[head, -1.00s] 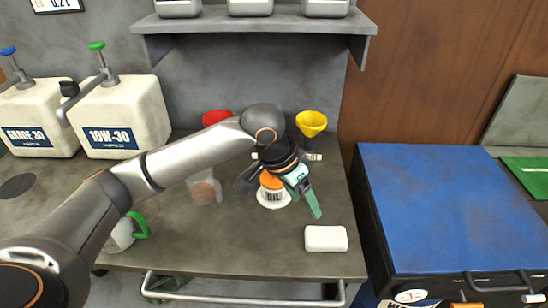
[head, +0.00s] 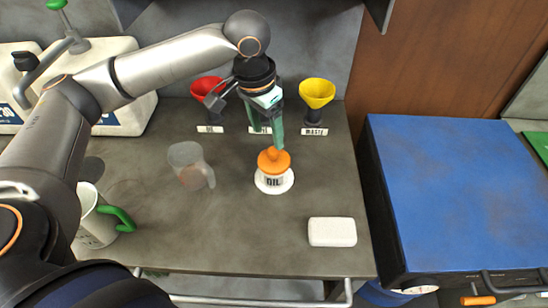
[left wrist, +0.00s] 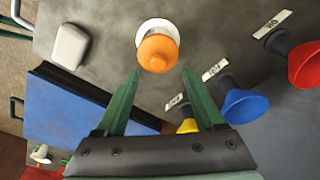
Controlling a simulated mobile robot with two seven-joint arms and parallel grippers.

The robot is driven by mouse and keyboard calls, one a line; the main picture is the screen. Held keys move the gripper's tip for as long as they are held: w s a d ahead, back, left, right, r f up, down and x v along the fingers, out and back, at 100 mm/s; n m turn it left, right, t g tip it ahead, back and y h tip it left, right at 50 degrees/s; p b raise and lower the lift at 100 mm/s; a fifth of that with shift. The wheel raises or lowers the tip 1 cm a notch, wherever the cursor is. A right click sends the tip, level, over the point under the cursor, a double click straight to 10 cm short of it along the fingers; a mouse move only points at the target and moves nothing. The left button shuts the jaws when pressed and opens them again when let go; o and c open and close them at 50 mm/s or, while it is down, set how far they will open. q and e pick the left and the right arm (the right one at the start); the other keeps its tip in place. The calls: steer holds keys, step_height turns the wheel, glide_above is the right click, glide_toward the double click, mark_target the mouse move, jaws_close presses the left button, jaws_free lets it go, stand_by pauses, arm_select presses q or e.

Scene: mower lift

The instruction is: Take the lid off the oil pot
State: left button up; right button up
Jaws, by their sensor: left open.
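The oil pot (head: 273,183) is a small white pot marked OIL on a white round base, standing upright on the grey bench. Its orange knobbed lid (head: 274,160) is seated on top. In the left wrist view the orange lid (left wrist: 158,54) covers most of the pot (left wrist: 156,27). My left gripper (head: 266,138) is open and empty, its green fingers pointing down just behind and above the lid. In the left wrist view the lid shows just beyond the gap between the fingertips (left wrist: 161,73). My right gripper is out of view.
A clear jug (head: 186,165) stands left of the pot, and a green-handled mug (head: 98,222) farther left. A white block (head: 332,232) lies front right. Red (head: 206,89) and yellow (head: 317,92) funnels stand behind; a blue funnel (left wrist: 245,104) shows in the wrist view. A blue-topped cabinet (head: 455,195) adjoins.

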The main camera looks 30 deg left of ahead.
mark_target(274, 150)
arm_select(q)
steer(key=shift+w+d+f, duration=0.15)
steer(key=shift+w+f, duration=0.05)
steer(key=shift+f, duration=0.85)
steer(key=shift+w+d+f, duration=0.15)
steer(key=shift+w+f, duration=0.1)
steer(key=shift+f, duration=0.75)
steer(key=shift+w+d+f, duration=0.15)
steer(key=shift+w+f, duration=0.05)
steer(key=shift+f, duration=0.85)
steer(key=shift+c, duration=0.3)
jaws_close()
